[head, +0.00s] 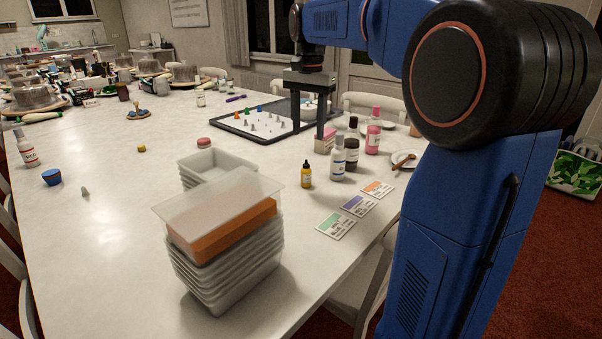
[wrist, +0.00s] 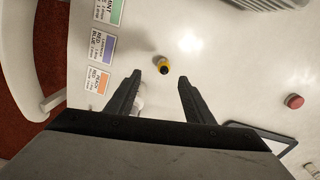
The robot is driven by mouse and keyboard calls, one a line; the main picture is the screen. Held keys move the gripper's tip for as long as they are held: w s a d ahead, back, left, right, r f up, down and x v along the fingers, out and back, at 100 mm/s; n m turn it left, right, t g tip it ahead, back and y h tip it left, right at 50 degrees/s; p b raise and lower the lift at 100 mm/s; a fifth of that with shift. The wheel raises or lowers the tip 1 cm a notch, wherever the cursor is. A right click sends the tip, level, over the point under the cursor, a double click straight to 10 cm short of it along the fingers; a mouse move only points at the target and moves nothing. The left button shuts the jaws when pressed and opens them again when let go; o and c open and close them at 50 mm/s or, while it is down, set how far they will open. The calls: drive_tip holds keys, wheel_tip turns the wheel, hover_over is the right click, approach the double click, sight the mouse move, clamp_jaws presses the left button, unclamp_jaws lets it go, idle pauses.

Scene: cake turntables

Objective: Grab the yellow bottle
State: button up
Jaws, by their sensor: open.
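The small yellow bottle (head: 306,175) with a dark cap stands upright on the white table, left of a white bottle in the head view. In the wrist view, the yellow bottle (wrist: 162,65) is seen from above, ahead of the fingertips and a little toward the middle of the gap. My gripper (head: 307,120) points down above the table, behind the bottle in the head view. In the wrist view, my gripper (wrist: 158,77) is open with nothing between its fingers.
White bottle (head: 338,160), dark jar (head: 352,154) and pink bottle (head: 373,138) stand close right of the yellow bottle. Colour cards (head: 357,205) lie near the table edge. A dark-rimmed tray (head: 234,126) lies behind.

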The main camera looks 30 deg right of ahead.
sight(306, 167)
drive_tip(key=shift+m, duration=0.3)
drive_tip(key=f, duration=0.5)
drive_tip(key=w+f, duration=0.1)
drive_tip(key=f, duration=0.5)
drive_tip(key=w+d+f, duration=0.1)
drive_tip(key=f, duration=0.5)
drive_tip(key=shift+w, duration=0.25)
drive_tip(key=c, duration=1.1)
drive_tip(key=shift+r, duration=0.1)
drive_tip(key=shift+c, duration=0.2)
